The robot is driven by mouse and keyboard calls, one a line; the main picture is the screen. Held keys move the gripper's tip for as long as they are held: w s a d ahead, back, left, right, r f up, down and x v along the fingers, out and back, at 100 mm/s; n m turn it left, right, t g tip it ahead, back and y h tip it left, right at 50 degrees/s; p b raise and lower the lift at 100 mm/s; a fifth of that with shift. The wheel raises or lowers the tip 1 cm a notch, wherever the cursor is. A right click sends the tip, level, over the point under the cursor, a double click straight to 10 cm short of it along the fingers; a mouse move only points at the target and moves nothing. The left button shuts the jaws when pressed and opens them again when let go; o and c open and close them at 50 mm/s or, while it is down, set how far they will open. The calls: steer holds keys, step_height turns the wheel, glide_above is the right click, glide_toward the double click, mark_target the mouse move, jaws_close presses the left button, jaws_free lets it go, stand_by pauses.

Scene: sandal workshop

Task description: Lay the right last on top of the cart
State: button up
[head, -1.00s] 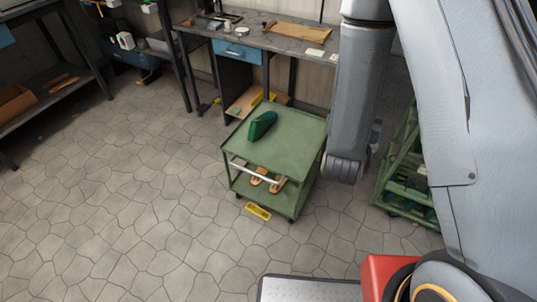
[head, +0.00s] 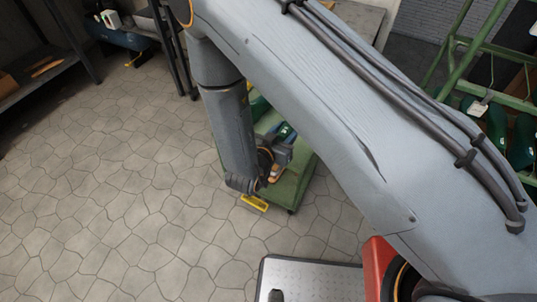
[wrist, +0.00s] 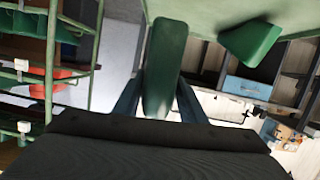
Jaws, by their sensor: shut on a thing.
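My gripper (wrist: 160,92) is shut on a dark green last (wrist: 165,50), which points away between the two fingers in the wrist view. The cart's green top (wrist: 205,10) lies beyond it, and the held last overlaps the top in the picture. I cannot tell whether they touch. Another green last (wrist: 252,41) lies on the cart top to the right, apart from the held one. In the head view my arm hides much of the cart (head: 291,188). The held last (head: 286,131) shows beside my gripper (head: 277,148).
A green rack (head: 480,95) with several tagged green lasts stands at the right. A workbench (head: 365,22) stands behind the cart. The floor at left is clear.

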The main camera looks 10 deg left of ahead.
steer(key=s+a+f+g+b, duration=0.1)
steer(key=s+a+f, duration=0.3)
steer(key=a+f, duration=0.25)
steer(key=shift+w+r+b+x, duration=0.15)
steer(key=shift+r+b+x, duration=0.35)
steer(key=shift+b+x, duration=2)
steer(key=shift+w+r+b+x, duration=0.2)
steer(key=shift+r+b+x, duration=0.45)
steer(key=shift+x, duration=3.55)
steer(key=shift+w+r+b+x, duration=0.15)
steer(key=shift+r+b+x, duration=0.25)
steer(key=shift+b+x, duration=2.15)
steer(key=shift+w+d+f+p, duration=0.5)
steer(key=shift+w+f+p, duration=0.05)
steer(key=shift+w+p, duration=0.25)
steer(key=o, duration=1.1)
steer(key=shift+s, duration=0.1)
steer(key=shift+o, duration=0.2)
steer(key=shift+s, duration=0.1)
